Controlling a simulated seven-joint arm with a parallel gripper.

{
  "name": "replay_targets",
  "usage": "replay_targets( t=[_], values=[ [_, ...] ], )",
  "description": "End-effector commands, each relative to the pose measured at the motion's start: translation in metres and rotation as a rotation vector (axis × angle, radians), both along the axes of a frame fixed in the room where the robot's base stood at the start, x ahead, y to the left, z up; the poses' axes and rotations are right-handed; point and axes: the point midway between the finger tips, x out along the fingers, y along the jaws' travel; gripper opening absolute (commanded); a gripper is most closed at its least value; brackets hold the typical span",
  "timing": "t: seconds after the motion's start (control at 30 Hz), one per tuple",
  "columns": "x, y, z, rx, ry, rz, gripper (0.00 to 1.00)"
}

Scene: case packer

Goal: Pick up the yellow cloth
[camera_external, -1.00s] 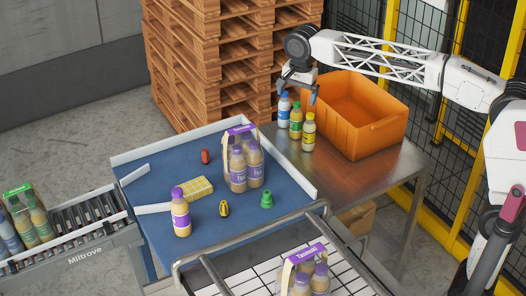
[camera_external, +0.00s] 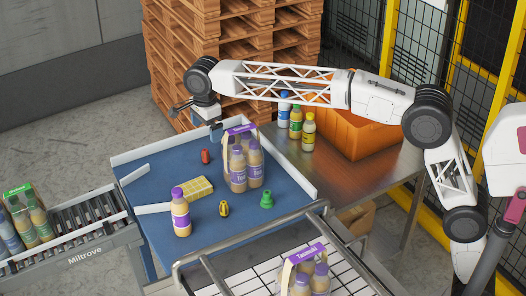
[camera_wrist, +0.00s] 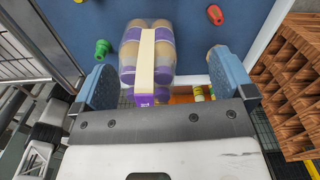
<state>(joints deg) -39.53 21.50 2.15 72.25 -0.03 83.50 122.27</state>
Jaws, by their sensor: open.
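The yellow cloth (camera_external: 194,188), a flat checked rectangle, lies on the blue table (camera_external: 165,165), just behind a single purple-capped bottle (camera_external: 181,214). The cloth does not show in the wrist view. My gripper (camera_external: 198,119) is above the far edge of the blue table, behind the cloth and well apart from it. In the wrist view my gripper (camera_wrist: 163,80) has its two blue fingers wide apart, with nothing held. A purple-banded bottle pack shows between and beyond them.
The purple-banded bottle pack (camera_external: 245,165) stands right of the cloth. A red item (camera_external: 205,156), a yellow-black item (camera_external: 224,209) and a green item (camera_external: 266,200) lie around. Several bottles (camera_external: 296,122) and an orange crate (camera_external: 362,138) are on the metal table. Pallets stand behind.

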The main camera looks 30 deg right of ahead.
Motion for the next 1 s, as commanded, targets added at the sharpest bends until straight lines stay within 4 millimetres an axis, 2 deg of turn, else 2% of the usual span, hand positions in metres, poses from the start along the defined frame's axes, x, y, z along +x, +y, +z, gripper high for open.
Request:
replay_targets(
  t=[0.1, 0.47, 0.67, 1.0],
  values=[
    [0.000, 0.016, -0.007, -0.002, 0.004, -0.021, 1.00],
    [0.000, 0.042, -0.017, -0.006, 0.009, -0.065, 1.00],
    [0.000, 0.041, -0.046, -0.008, 0.010, -0.067, 1.00],
    [0.000, 0.041, -0.113, -0.008, 0.010, -0.066, 1.00]
  ],
)
